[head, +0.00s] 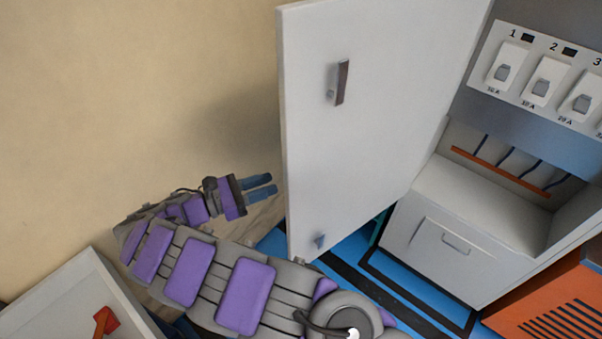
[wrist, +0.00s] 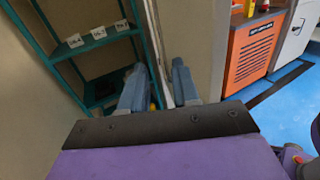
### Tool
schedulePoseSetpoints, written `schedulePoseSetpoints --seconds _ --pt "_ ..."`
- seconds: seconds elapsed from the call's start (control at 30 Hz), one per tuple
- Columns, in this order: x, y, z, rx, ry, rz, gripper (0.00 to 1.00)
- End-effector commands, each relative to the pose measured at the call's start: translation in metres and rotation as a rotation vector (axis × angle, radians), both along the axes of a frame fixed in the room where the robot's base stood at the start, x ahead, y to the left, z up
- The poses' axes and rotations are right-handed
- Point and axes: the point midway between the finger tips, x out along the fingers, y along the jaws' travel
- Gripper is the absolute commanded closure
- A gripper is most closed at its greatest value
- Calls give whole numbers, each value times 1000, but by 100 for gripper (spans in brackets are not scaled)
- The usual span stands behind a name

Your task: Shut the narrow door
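The narrow door (head: 370,120) is a tall white panel standing open from the grey cabinet (head: 478,215). It has a dark handle (head: 342,82) high on its face and a small blue-grey fitting (head: 319,241) near the bottom. My gripper (head: 274,184) is left of the door's free edge, fingers pointing toward it, with a small gap in the head view. In the wrist view my gripper (wrist: 160,80) has its two fingers parted, with nothing held. A pale upright edge, apparently the door's edge (wrist: 158,45), shows between them; contact cannot be told.
Numbered breaker switches (head: 545,80) and an orange bar (head: 500,172) are inside the open cabinet. An orange vented unit (head: 555,305) stands lower right. A white box with a red knob (head: 103,320) is lower left. Teal shelving (wrist: 95,45) shows in the wrist view.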

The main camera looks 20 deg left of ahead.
Motion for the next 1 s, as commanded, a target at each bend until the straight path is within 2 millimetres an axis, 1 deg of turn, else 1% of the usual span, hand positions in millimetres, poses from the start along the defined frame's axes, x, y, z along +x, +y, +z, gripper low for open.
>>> schedulePoseSetpoints --seconds 0.03,0.27,0.37,0.57,0.63,0.7,0.8,0.9,1.0 --pt "3 -3 5 0 -1 -2 69" --pt "12 -5 1 -4 1 3 69" --pt "16 -9 0 -7 3 2 69" --pt "35 -33 2 -6 1 0 69" --pt "44 -44 -1 -4 1 1 69" --pt "51 -55 1 -3 -3 -1 69" --pt "61 -66 -1 0 0 1 69" --pt "67 -72 -1 -3 1 0 69" --pt "71 -74 -2 -6 2 1 69"
